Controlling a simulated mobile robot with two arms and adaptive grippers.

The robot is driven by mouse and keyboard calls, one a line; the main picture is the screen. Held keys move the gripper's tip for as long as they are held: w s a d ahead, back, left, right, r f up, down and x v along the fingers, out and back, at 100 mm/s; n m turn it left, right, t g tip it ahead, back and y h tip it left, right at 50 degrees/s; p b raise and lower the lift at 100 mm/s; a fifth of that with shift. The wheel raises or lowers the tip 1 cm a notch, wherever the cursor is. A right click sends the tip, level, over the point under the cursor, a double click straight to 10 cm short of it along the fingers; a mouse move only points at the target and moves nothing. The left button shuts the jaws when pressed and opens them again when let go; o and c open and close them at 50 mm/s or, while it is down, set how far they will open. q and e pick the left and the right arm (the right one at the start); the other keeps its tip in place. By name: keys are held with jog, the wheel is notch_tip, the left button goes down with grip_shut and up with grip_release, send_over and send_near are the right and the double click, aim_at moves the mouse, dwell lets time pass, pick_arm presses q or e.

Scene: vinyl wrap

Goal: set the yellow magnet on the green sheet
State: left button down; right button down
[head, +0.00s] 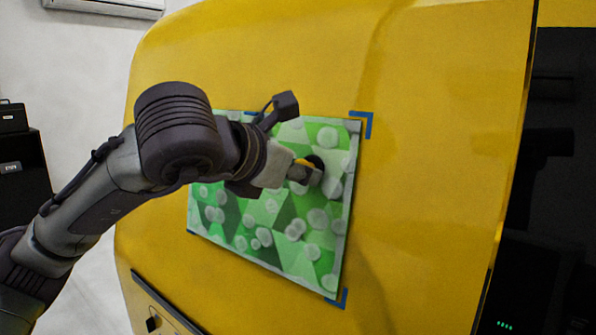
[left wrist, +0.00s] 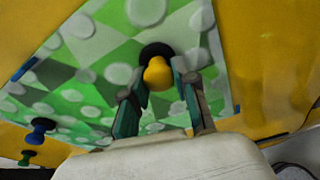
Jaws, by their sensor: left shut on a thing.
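The green sheet (head: 270,215), patterned with pale dots, lies flat on the yellow curved panel. It also fills much of the left wrist view (left wrist: 90,45). My left gripper (head: 309,173) is in front of the sheet's upper right part, shut on the yellow magnet (left wrist: 158,74). The magnet has a yellow knob and a round black base. The base appears against the sheet, though contact is hard to make out. In the head view the gripper partly hides the magnet (head: 304,161). My right gripper is not in view.
Blue corner marks (head: 369,122) sit at the sheet's corners on the yellow panel (head: 430,150). In the left wrist view, a blue knob (left wrist: 40,127) and a green knob (left wrist: 27,156) stand beyond the sheet's edge. My left arm covers the sheet's upper left.

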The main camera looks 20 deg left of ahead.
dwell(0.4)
pick_arm(q)
jog(key=c, duration=0.8)
grip_release()
